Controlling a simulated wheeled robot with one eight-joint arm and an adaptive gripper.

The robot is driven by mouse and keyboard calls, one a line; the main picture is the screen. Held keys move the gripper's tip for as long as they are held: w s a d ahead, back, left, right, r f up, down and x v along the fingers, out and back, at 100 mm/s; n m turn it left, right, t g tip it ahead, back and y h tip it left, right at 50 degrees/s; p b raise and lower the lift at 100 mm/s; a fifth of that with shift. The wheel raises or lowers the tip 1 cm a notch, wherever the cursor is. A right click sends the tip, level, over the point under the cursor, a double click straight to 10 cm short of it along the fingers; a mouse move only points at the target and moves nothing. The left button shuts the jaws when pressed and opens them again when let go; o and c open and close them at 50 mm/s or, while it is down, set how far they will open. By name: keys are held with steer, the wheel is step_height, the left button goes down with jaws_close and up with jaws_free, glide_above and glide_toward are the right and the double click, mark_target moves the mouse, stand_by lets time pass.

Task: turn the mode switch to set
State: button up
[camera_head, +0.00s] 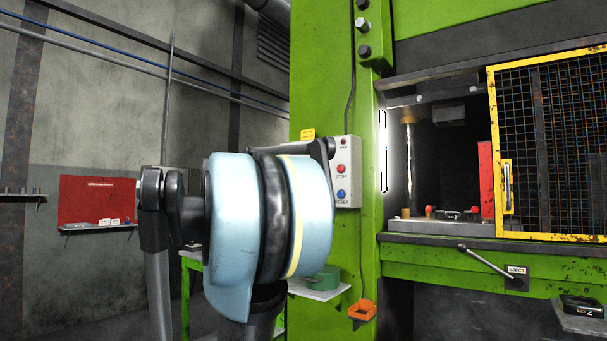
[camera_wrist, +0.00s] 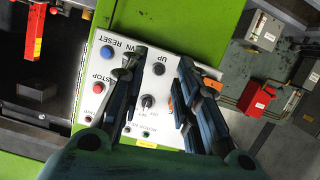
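The light grey control panel (camera_head: 346,172) is on the green press column, partly hidden behind my arm in the head view. The panel (camera_wrist: 178,134) appears inverted in the wrist view. The mode switch (camera_wrist: 148,100) is a small black knob between my fingers, with small lettering beside it. Its setting is too small to read surely. My gripper (camera_wrist: 159,68) is open and empty, its dark fingers spread on either side of the knob. I see no contact with it. My arm hides the gripper in the head view.
STOP (camera_head: 341,169) and RESET (camera_head: 341,194) buttons sit close together on the panel. A black UP button (camera_wrist: 158,69) is near the knob. The yellow mesh guard (camera_head: 548,140) and an eject lever (camera_head: 486,261) are to the right. An orange pedal (camera_head: 362,310) is below.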

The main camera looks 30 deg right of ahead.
steer(key=w+d+r+m+t+h, duration=0.1)
steer(key=w+r, duration=0.1)
steer(key=r, duration=0.4)
steer(key=w+d+r+m+h, duration=0.1)
steer(key=w+d+r+h, duration=0.1)
steer(key=r, duration=0.5)
steer(key=x, duration=1.7)
steer(key=shift+w+f, duration=0.15)
steer(key=shift+w, duration=0.15)
jaws_close()
